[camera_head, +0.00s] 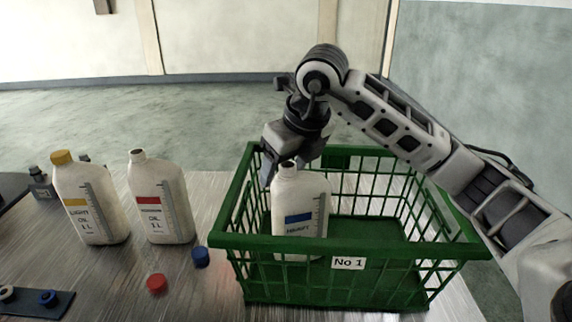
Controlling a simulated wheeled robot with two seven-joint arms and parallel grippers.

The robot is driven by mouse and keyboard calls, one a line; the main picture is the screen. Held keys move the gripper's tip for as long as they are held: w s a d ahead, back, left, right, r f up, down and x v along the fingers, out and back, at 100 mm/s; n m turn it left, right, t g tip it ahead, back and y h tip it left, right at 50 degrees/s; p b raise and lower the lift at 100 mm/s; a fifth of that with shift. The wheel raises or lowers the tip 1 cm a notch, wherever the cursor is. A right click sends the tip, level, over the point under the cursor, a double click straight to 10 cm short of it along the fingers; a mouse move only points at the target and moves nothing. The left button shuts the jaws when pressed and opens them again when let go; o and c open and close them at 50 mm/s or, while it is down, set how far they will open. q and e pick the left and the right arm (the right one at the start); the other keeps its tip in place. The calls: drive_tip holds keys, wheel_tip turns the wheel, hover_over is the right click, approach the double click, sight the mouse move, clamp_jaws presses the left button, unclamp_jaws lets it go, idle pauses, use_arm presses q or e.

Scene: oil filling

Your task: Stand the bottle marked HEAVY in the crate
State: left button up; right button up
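The white bottle (312,196) with a blue label band and a word that looks like HEAVY is upright inside the green crate (345,241), at its left side. Its open neck has no cap. The crate's front wall partly covers its base, so I cannot tell if it rests on the floor. My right gripper (283,168) is right behind the bottle's neck and shoulder, pointing down. The bottle hides part of the fingers, and I cannot tell whether they grip it. I do not make out my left gripper.
A LIGHT bottle (92,204) with a yellow cap and an uncapped red-marked bottle (161,200) stand left of the crate. A red cap (157,283) and a blue cap (201,257) lie on the table. A dark strip (30,305) is at front left. The crate's right half is empty.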

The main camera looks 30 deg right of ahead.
drive_tip(key=shift+r, duration=0.1)
drive_tip(key=v, duration=1.2)
drive_tip(key=shift+p, duration=0.45)
drive_tip(key=shift+d, duration=0.1)
